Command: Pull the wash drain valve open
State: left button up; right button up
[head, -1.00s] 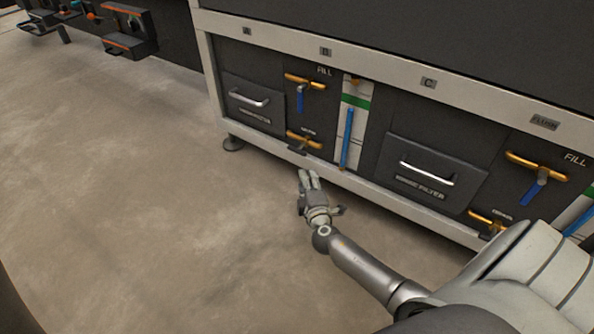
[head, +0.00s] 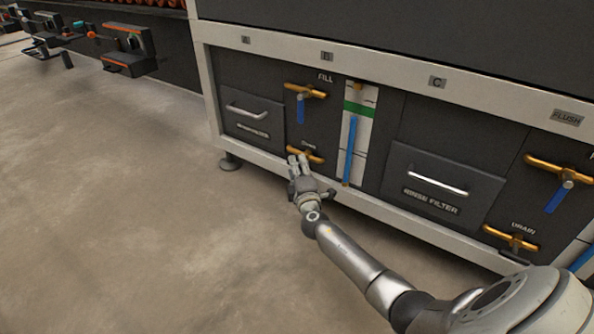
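The wash drain valve (head: 313,156) is a small brass fitting low on the left part of the dark washer panel, under a small label. Its lower part is hidden behind my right gripper (head: 298,160). The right gripper's pale fingertips reach up in front of the valve's left part. I cannot tell whether they touch it or how wide they are open. My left gripper is not in view.
Above is the brass fill valve (head: 304,90) with a blue lever. A filter drawer (head: 250,111) is to the left, and a white gauge panel with a blue tube (head: 349,150) to the right. The rinse drain valve (head: 510,238) is farther right. The white lower frame rail (head: 378,208) runs below; the floor is clear.

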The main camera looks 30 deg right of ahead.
jog(key=shift+w+d, duration=0.3)
jog(key=shift+w, duration=0.35)
grip_shut()
